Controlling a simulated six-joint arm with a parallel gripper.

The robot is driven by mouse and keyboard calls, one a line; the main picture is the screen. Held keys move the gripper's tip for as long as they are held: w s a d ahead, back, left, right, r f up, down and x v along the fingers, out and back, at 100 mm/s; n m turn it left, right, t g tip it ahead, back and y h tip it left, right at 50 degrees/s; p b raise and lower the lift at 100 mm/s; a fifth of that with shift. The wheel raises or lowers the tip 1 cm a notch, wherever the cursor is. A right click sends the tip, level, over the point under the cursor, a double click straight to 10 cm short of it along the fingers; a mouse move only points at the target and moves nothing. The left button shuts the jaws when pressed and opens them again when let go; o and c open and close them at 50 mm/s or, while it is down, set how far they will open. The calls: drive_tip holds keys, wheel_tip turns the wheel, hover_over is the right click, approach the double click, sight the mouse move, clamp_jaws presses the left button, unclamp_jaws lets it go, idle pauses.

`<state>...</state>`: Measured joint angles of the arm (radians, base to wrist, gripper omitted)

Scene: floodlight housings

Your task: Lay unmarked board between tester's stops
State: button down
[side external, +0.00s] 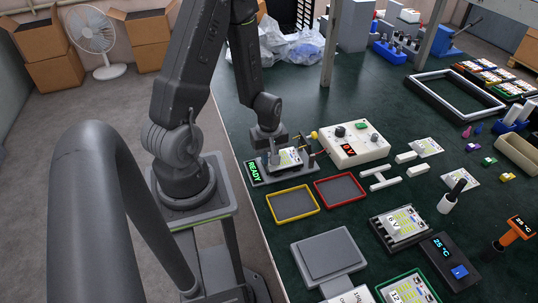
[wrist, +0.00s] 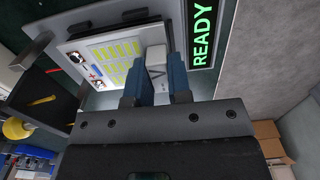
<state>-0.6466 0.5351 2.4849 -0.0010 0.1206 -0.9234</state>
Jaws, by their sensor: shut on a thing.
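My gripper (wrist: 162,82) is shut on a white block on a board (wrist: 104,62) with rows of yellow strips; a dark V-like mark shows on the block between the blue fingers. The board (side external: 289,157) is at the tester (side external: 268,178), a grey base with a green READY display (wrist: 202,32). In the wrist view the board lies over the tester's grey plate, beside the display. I cannot tell whether it touches the plate. The stops are not clearly distinguishable; a grey piece (wrist: 35,48) stands near the board's far corner.
Empty yellow (side external: 292,204) and red (side external: 340,190) trays lie in front. Another board (side external: 401,226), marked 6 V, lies farther right.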

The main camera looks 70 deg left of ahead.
drive_tip(key=shift+f, duration=0.7)
idle(0.5)
drive_tip(key=c, duration=1)
unclamp_jaws()
drive_tip(key=shift+r, duration=0.1)
wheel_tip(320, 180, up, 14)
drive_tip(key=s+d+r+m+t, duration=0.1)
drive_tip(key=d+r+m+t, duration=0.1)
drive_tip(key=d+r+m, duration=0.3)
drive_tip(key=s+d+r+m+t, duration=0.1)
drive_tip(key=d+r+m, duration=0.5)
drive_tip(key=m, duration=0.1)
drive_tip(key=s+d+r+m+t, duration=0.1)
drive_tip(key=d+r+m+t, duration=0.1)
drive_tip(key=d+r+m, duration=0.3)
drive_tip(key=shift+d+r+m+t, duration=0.2)
drive_tip(key=shift+r+m+t, duration=0.1)
drive_tip(key=shift+r+m, duration=0.2)
